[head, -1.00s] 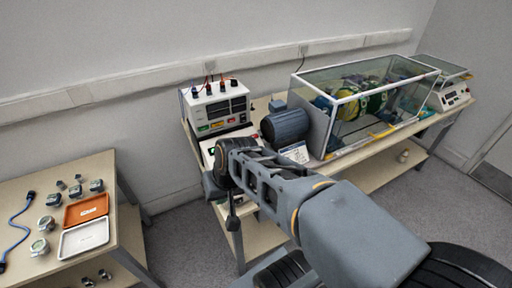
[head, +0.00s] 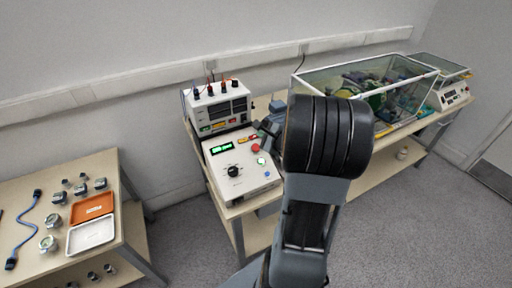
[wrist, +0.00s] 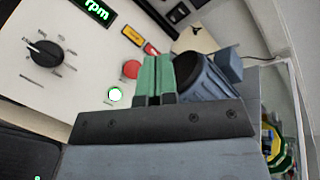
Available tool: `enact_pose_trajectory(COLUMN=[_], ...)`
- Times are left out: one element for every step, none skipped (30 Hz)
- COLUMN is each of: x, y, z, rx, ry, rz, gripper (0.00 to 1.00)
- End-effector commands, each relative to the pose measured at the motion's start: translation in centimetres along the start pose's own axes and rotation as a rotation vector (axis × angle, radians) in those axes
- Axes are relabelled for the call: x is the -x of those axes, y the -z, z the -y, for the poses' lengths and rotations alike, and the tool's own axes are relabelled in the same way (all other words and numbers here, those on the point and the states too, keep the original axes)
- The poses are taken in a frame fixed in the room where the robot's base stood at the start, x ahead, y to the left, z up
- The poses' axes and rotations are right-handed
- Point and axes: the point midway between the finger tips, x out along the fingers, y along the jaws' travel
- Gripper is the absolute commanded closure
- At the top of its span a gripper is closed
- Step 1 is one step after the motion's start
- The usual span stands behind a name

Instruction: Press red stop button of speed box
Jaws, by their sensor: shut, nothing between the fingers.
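The speed box (head: 222,178) is a white box with a sloping panel, a green-lit display and a black knob (head: 233,171). Its red stop button (head: 255,148) sits at the panel's right side, above a green-lit button (head: 261,161). In the head view my arm's thick dark joint hides most of the gripper.
A blue-grey motor (wrist: 205,78) lies just right of my fingertips. A white instrument (head: 219,108) with cables stands behind the speed box. A glass-walled enclosure (head: 432,76) stands to the right. A side table at left holds an orange tray (head: 93,207) and a white tray (head: 91,234).

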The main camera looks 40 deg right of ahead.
Motion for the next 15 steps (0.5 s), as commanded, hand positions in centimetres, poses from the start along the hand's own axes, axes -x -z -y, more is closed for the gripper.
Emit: enact_pose_trajectory(x=[0.01, 0.01, 0.01, 0.00, 0.00, 0.00, 0.00, 0.00, -0.02, -0.05, -0.10, -0.20, -0.31, -0.45, -0.69], y=[0.08, 0.09, 0.08, 0.06, 0.05, 0.04, 0.03, 0.02, 0.03, 0.04, 0.08, 0.16, 0.25, 0.35, 0.53], z=[0.05, 0.06, 0.05, 0.05, 0.04, 0.04, 0.04, 0.03, 0.02, -0.02, -0.07, -0.17, -0.27, -0.39, -0.59], rx=[-0.002, -0.003, -0.002, -0.002, -0.002, -0.002, -0.001, -0.001, -0.001, -0.001, -0.001, -0.001, -0.001, -0.001, -0.001], ry=[0.002, 0.003, 0.003, 0.003, 0.002, 0.002, 0.002, 0.002, 0.002, 0.001, 0.001, 0.001, 0.000, 0.000, 0.000], rz=[-0.002, -0.002, -0.002, -0.001, -0.001, -0.001, -0.001, -0.001, 0.000, 0.000, 0.000, 0.000, 0.000, 0.000, 0.001], gripper=[1.00, 1.00, 1.00, 1.00, 1.00, 1.00, 1.00, 1.00, 1.00, 1.00, 1.00, 1.00, 1.00, 1.00, 1.00])
